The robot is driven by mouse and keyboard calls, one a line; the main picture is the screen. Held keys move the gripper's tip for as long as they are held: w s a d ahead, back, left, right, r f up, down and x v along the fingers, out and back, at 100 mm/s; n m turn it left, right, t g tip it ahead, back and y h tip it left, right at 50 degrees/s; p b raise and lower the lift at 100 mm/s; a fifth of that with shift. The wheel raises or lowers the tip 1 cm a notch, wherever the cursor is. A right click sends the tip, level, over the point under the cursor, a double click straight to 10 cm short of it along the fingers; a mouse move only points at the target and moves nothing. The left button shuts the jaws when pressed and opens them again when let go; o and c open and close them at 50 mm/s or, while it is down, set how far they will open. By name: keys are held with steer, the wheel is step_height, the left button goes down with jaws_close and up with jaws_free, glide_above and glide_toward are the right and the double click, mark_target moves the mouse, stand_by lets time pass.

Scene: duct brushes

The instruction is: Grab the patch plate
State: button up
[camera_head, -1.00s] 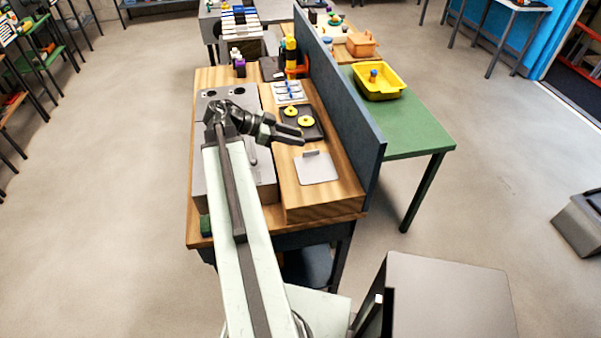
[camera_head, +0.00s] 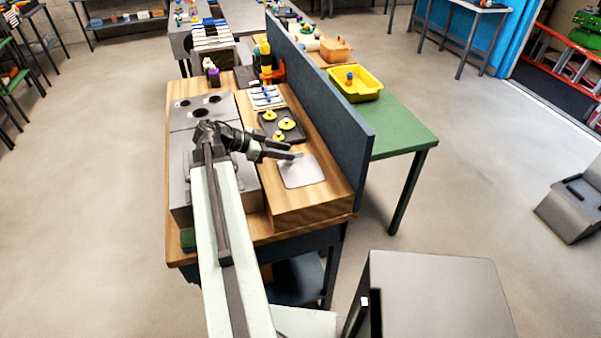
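The patch plate (camera_head: 303,173) is a flat light-grey sheet lying on the raised wooden ledge near its front right end. My gripper (camera_head: 294,152) is at the plate's far edge, where its small upright tab stands. The dark fingers look parted, one above the other in the picture, and they largely hide the tab. I cannot tell whether they touch it. The plate lies flat.
A blue-grey divider panel (camera_head: 325,105) rises close to the right of the plate. A dark tray with yellow discs (camera_head: 287,124) lies just behind it. A grey box with round holes (camera_head: 200,112) stands left. A yellow bin (camera_head: 357,88) sits on the green table.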

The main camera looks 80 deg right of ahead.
steer(key=x, duration=0.2)
steer(key=shift+s+d+f, duration=0.1)
steer(key=shift+s+f, duration=0.05)
steer(key=shift+f, duration=0.05)
steer(key=shift+r, duration=0.1)
jaws_close()
stand_by(1.1)
